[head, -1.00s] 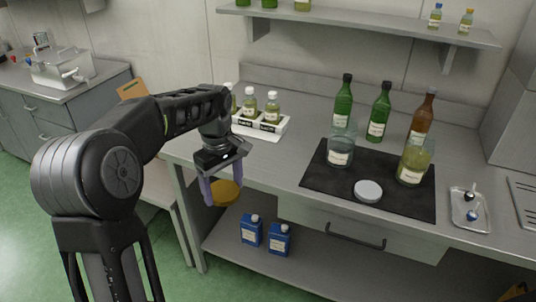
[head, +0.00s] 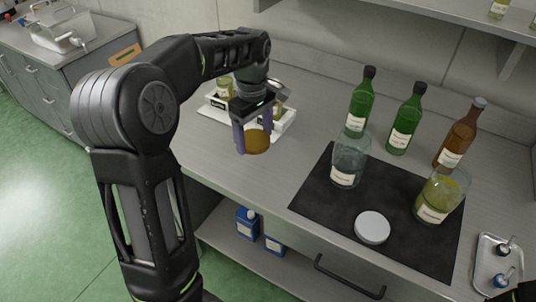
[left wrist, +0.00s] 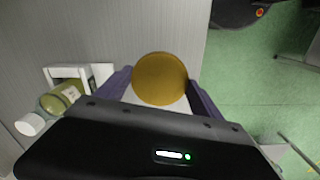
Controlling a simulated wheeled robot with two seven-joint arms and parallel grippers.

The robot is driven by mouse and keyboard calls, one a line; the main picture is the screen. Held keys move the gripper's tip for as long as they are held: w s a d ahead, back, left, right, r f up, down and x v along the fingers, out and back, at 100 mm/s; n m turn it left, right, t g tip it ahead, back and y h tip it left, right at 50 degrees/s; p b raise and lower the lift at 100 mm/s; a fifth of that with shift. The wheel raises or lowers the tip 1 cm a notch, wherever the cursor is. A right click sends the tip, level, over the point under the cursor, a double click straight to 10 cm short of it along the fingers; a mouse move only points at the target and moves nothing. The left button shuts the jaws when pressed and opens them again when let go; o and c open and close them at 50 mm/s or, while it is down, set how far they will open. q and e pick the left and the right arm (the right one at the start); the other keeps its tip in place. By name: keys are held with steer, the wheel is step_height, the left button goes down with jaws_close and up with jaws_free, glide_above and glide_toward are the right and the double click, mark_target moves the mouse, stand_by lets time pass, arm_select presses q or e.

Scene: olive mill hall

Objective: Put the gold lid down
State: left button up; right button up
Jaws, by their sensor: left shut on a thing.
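The gold lid (head: 257,142) is a round, flat-topped disc. My left gripper (head: 254,140) is shut on it, with the purple fingers at its two sides. In the head view the lid shows above the left front part of the steel worktop (head: 218,157). In the left wrist view the lid (left wrist: 160,79) sits between the fingers, near the worktop's edge. I cannot tell how far it is above the worktop. My right gripper is not in view; a dark shape at the lower right corner is too cut off to identify.
A white rack (head: 214,112) with small bottles stands behind my left gripper. A black mat (head: 312,204) to the right holds a clear jar (head: 348,163), a jar of yellow-green liquid (head: 436,203) and a white lid (head: 372,228). Green bottles (head: 404,125) and a brown bottle (head: 458,139) stand behind.

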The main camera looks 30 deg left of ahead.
arm_select(q)
steer(key=shift+s, duration=0.1)
glide_above(256, 169)
steer(key=shift+f+p, duration=0.4)
steer(key=shift+f, duration=2.7)
steer(key=shift+s, duration=0.1)
steer(key=shift+f, duration=1.85)
steer(key=shift+f, duration=0.2)
steer(key=o, duration=1.5)
steer(key=shift+r, duration=0.1)
steer(key=shift+o, duration=0.2)
steer(key=shift+r, duration=0.1)
step_height(256, 169, up, 12)
steer(key=shift+r, duration=0.1)
